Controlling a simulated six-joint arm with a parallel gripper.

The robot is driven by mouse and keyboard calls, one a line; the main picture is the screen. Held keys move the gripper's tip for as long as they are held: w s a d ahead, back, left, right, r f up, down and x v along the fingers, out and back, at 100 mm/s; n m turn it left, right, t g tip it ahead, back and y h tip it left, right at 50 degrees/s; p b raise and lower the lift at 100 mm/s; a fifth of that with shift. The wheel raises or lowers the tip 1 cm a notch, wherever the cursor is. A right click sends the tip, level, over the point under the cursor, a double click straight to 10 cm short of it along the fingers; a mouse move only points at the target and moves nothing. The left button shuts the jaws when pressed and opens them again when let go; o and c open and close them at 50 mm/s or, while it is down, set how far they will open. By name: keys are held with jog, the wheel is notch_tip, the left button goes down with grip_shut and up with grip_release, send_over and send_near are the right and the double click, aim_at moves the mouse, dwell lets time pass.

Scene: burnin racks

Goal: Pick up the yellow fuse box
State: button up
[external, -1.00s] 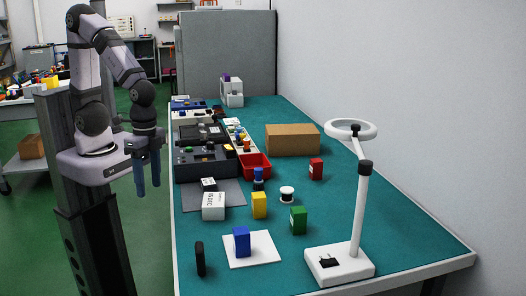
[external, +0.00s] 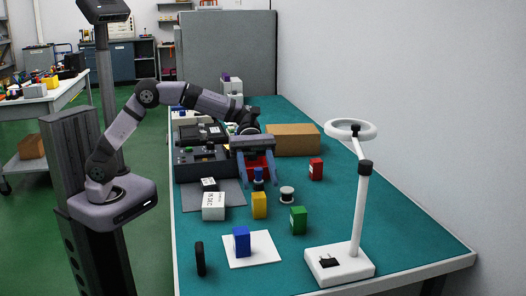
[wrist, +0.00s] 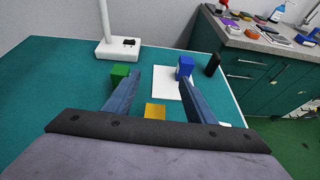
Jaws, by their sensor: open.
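The yellow fuse box (external: 259,205) stands upright on the teal table, between the white box and the green box. In the wrist view its yellow top (wrist: 155,111) shows low between my fingers, partly hidden by the gripper body. My gripper (external: 258,180) is open and empty, with its fingers pointing down above the table. The two fingers also show in the wrist view (wrist: 157,97), spread apart on either side of the yellow box.
A green box (external: 298,220) and a blue box (external: 241,241) on a white sheet (external: 265,250) stand nearer the front. A magnifier lamp (external: 361,215) stands at front right.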

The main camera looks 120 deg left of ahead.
aim_at(260, 203)
jog(key=shift+f, duration=1.55)
notch_tip(260, 203, down, 4)
jog(key=shift+r, duration=0.2)
jog(key=shift+x, duration=1)
jog(key=shift+w+d+f, duration=0.3)
jog(key=shift+w+d, duration=0.05)
jog(key=shift+c, duration=0.3)
jog(key=c, duration=1.1)
jog(key=shift+r, duration=0.15)
